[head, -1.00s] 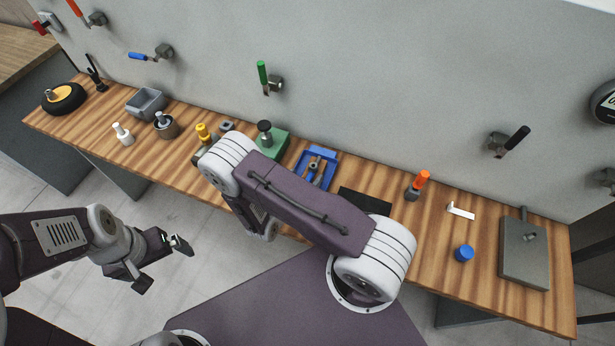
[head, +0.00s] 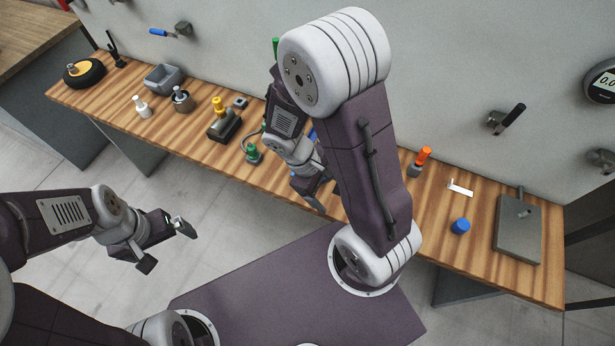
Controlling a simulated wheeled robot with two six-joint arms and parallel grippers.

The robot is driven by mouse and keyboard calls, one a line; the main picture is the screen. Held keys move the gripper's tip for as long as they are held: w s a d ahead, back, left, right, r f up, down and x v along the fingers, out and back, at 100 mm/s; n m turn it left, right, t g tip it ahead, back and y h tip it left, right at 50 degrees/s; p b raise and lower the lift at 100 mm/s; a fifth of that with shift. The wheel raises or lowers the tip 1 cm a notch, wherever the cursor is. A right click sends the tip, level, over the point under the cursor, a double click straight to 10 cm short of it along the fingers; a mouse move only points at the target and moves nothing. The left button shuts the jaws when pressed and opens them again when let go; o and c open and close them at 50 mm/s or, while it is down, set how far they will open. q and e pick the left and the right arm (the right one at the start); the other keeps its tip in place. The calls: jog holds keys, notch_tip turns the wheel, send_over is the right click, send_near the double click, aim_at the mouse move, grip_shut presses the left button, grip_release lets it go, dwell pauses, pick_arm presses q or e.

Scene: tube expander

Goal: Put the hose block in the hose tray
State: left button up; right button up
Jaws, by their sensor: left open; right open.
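My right gripper (head: 312,188) is open over the front edge of the workbench, pointing down. A small green piece with a thin dark hose loop (head: 253,153) sits on the bench to its left, apart from it; it may be the hose block, but it is too small to be sure. The blue tray (head: 313,134), likely the hose tray, shows only as a sliver behind my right arm; its contents are hidden. My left gripper (head: 166,247) is open and empty over the floor in front of the bench.
The bench (head: 190,145) also holds a grey bin (head: 164,77), a dark block with a yellow knob (head: 224,122), an orange-handled tool (head: 420,161), a blue cap (head: 461,226) and a grey plate (head: 517,229). My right arm covers the bench's middle.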

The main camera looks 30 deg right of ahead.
jog(key=w+a+r+m+t+y, duration=0.2)
jog(key=a+r+m+t+y, duration=0.1)
jog(key=m, duration=0.4)
jog(key=shift+w+a+r+t+y, duration=0.3)
jog(key=shift+a+r+y, duration=0.3)
jog(key=shift+a+r, duration=0.15)
notch_tip(320, 180, down, 3)
jog(key=b, duration=0.3)
jog(key=shift+d, duration=0.1)
